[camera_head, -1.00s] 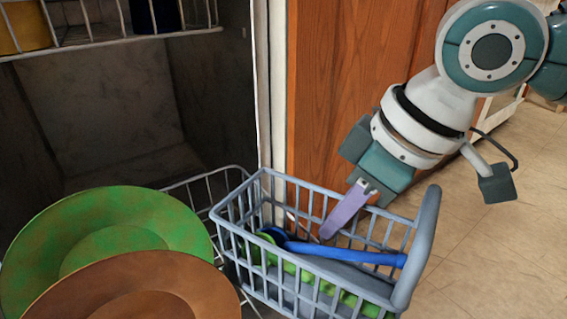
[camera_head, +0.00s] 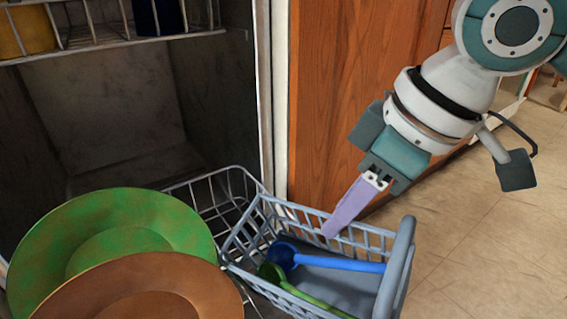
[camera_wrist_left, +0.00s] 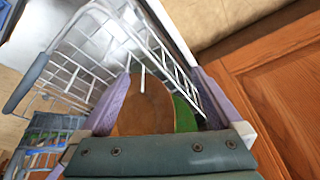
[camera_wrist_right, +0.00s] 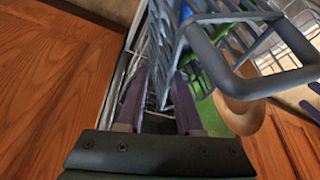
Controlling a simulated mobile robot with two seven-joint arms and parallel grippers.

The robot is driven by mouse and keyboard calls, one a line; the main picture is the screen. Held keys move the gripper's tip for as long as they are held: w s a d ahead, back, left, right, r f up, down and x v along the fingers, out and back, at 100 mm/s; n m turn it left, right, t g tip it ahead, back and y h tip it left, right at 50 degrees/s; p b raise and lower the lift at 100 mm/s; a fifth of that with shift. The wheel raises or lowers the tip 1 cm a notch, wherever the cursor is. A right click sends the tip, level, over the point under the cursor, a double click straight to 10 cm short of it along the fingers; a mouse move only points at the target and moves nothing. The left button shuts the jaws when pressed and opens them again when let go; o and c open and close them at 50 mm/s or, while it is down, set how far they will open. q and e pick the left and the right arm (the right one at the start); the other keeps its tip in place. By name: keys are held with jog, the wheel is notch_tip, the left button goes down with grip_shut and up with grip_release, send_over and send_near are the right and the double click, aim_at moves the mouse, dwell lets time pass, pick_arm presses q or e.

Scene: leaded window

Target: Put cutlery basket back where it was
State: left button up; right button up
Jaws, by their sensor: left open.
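The blue-grey cutlery basket (camera_head: 318,235) is tilted beside the plates in the head view. A blue ladle (camera_head: 335,263) and a green utensil (camera_head: 300,290) lie in it. My right gripper (camera_head: 348,208) reaches down from the upper right to its far rim. In the right wrist view the fingers (camera_wrist_right: 160,85) are drawn in around the basket's wire wall and look shut on it; the contact is partly hidden. My left gripper is outside the head view. In the left wrist view its fingers (camera_wrist_left: 160,78) are wide apart and empty, with a brown plate beyond.
A wire rack (camera_head: 205,192) stands out of the dark dishwasher (camera_head: 100,110). A green plate (camera_head: 90,215) and a brown plate (camera_head: 150,262) fill the left front. A wooden cabinet (camera_head: 345,80) stands behind the basket. The floor at right is clear.

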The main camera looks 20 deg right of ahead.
aim_at(391, 301)
jog(key=p+v, duration=0.6)
jog(key=v, duration=0.4)
jog(key=s+a+f+m, duration=0.1)
jog(key=s, duration=0.2)
jog(key=s+a+f+m+t, duration=0.1)
jog(key=s+a+f, duration=0.1)
jog(key=s, duration=0.1)
jog(key=s+a+f+m, duration=0.1)
jog(key=s+a, duration=0.1)
jog(key=s, duration=0.1)
jog(key=shift+s+a+f, duration=0.15)
jog(key=shift+a+f, duration=0.1)
jog(key=shift+f, duration=0.05)
jog(key=s+d+f+m+h, duration=0.2)
jog(key=s+d+m, duration=0.1)
jog(key=s+d, duration=0.3)
jog(key=shift+s+d+g+h, duration=0.25)
jog(key=shift+d+g+h, duration=0.05)
jog(key=shift+d+h, duration=0.1)
jog(key=shift+f, duration=0.15)
jog(key=shift+c, duration=0.3)
